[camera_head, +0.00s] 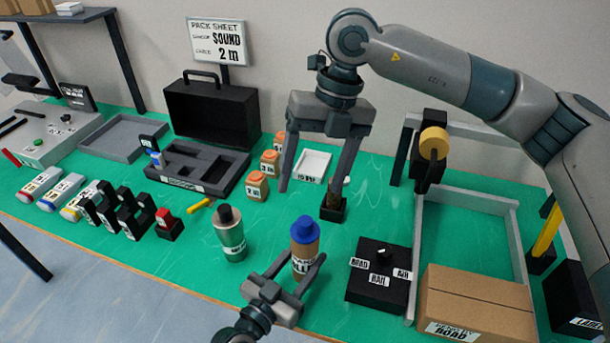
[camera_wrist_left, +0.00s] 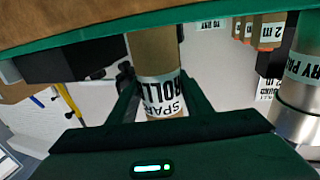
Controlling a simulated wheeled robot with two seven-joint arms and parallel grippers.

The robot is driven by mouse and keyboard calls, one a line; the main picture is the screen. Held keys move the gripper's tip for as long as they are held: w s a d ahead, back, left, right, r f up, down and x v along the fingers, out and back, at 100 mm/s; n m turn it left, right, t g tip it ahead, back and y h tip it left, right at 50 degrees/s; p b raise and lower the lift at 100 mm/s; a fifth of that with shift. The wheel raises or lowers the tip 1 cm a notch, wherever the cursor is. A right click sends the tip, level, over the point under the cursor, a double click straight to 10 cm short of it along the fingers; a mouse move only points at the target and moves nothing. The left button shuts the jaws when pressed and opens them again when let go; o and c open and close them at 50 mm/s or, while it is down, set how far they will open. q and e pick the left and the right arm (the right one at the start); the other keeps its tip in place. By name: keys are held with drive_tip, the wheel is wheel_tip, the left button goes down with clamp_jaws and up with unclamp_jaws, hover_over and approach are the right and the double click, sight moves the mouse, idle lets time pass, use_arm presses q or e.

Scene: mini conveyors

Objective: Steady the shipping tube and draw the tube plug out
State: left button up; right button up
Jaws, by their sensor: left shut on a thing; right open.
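The shipping tube (camera_head: 304,262) is a brown cardboard cylinder standing upright on the green table, with a blue tube plug (camera_head: 305,230) in its top. My left gripper (camera_head: 301,272) is shut on the tube from the front. In the left wrist view the tube (camera_wrist_left: 155,55) shows upside down between the fingers, with a white label partly readable as "SPAR… ROLL…"; the plug is hidden there. My right gripper (camera_head: 311,189) is open and empty, fingers pointing down. It hangs above and behind the plug, apart from it.
A silver-green canister (camera_head: 230,236) stands just left of the tube. A black box with a knob (camera_head: 380,275) and a cardboard carton (camera_head: 475,305) are to the right. Small orange-brown jars (camera_head: 257,187) and a white tray (camera_head: 312,165) lie behind. A small black holder (camera_head: 333,208) stands behind the tube.

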sight(305, 221)
use_arm(q)
drive_tip(key=shift+s+f, duration=0.1)
drive_tip(key=shift+f, duration=0.3)
use_arm(e)
drive_tip(key=n+h, duration=0.1)
drive_tip(key=n, duration=0.3)
drive_tip(key=a+n+t, duration=0.1)
drive_tip(key=n, duration=0.4)
drive_tip(key=s+n+h, duration=0.1)
drive_tip(key=n, duration=0.4)
drive_tip(key=shift+a+r+t+h, duration=0.2)
drive_tip(key=shift+r+t+h, duration=0.05)
drive_tip(key=shift+t+h, duration=0.05)
drive_tip(key=shift+f, duration=6)
drive_tip(key=c, duration=1.1)
drive_tip(key=shift+r, duration=0.2)
